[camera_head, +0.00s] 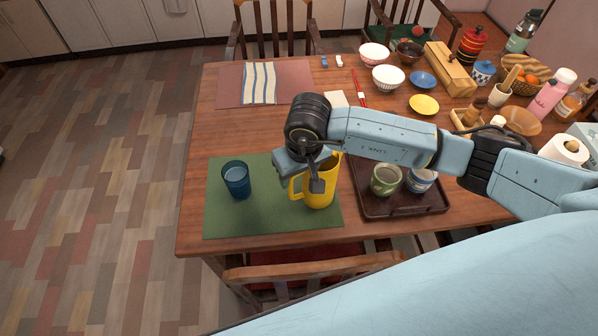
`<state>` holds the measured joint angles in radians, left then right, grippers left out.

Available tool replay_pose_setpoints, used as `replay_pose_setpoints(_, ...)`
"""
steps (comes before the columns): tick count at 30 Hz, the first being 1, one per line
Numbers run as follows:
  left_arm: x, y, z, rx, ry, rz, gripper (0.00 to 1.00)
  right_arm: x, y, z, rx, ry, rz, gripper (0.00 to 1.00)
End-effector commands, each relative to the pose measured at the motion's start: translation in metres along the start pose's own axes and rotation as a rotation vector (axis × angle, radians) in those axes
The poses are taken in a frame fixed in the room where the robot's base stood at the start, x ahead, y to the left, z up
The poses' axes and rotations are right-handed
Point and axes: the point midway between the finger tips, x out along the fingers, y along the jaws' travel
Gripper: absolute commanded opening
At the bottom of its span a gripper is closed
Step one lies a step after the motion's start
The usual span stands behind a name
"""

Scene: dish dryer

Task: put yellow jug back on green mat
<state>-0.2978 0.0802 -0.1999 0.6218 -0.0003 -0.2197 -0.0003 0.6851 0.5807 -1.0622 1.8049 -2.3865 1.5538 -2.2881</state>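The yellow jug (325,192) stands upright over the right part of the green mat (262,220), with its handle towards the left. I cannot tell if its base rests on the mat or hangs just above it. My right gripper (306,178) reaches in from the right and is at the jug's rim and handle side, covering part of them. Whether its fingers are closed on the jug cannot be made out. A blue cup (236,180) stands on the mat to the left of the jug. My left gripper is not in view.
A dark tray (400,207) with a green cup (386,180) and a patterned cup (421,180) lies right of the mat. Bowls, bottles and a wooden box (450,70) crowd the table's back right. A striped cloth (259,84) lies at the back left.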

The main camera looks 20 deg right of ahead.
Motion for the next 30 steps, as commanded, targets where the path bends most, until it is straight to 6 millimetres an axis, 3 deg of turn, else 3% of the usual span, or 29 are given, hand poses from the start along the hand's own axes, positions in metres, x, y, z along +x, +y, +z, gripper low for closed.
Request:
replay_pose_setpoints(3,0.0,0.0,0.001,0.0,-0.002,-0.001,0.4,0.0,0.0,0.0,0.0,0.0,0.0,0.69)
replay_pose_setpoints(14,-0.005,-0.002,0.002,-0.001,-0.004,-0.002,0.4,-0.004,0.0,0.0,0.0,-0.001,0.0,0.69)
replay_pose_setpoints(30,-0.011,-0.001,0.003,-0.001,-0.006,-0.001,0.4,-0.106,0.0,-0.002,0.0,0.003,0.0,0.69)
